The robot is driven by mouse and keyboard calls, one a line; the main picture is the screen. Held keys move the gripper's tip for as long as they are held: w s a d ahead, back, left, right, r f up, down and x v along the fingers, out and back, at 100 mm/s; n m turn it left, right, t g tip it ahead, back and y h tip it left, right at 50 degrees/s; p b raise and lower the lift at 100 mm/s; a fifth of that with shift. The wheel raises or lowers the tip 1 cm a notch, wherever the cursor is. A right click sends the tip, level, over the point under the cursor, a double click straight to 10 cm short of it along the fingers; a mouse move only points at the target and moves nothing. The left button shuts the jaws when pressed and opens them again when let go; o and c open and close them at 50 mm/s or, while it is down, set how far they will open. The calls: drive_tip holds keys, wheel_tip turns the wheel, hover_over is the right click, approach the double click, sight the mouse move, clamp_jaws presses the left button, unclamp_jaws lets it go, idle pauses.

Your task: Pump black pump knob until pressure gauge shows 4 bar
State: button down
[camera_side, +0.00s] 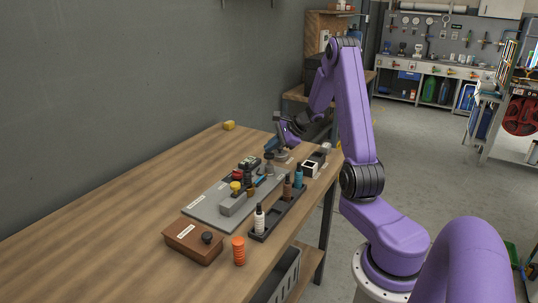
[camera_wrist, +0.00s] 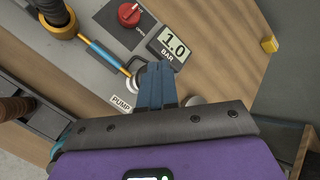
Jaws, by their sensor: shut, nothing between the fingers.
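The pressure gauge (camera_wrist: 172,46) is a digital display reading 1.0 BAR in the wrist view. It also shows small and dark on the grey plate in the side view (camera_side: 249,161). My gripper (camera_wrist: 157,72) is shut and empty, its blue fingers pointing down at the plate beside the gauge and above the PUMP label (camera_wrist: 121,103). In the side view my gripper (camera_side: 281,150) is at the far end of the plate. I cannot clearly make out the black pump knob; it may be hidden by the fingers in the wrist view.
A red knob (camera_wrist: 130,14) sits beside the gauge. The grey plate (camera_side: 203,211) carries several fittings. A dark tray with bottles (camera_side: 260,220), a brown box (camera_side: 192,244) and an orange coil (camera_side: 239,251) stand nearer the front. The table's left side is clear.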

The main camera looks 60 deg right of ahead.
sight(271, 154)
drive_tip(key=shift+f, duration=1.25)
idle(1.2)
drive_tip(key=shift+r, duration=1.75)
drive_tip(key=shift+r, duration=2.5)
idle(1.0)
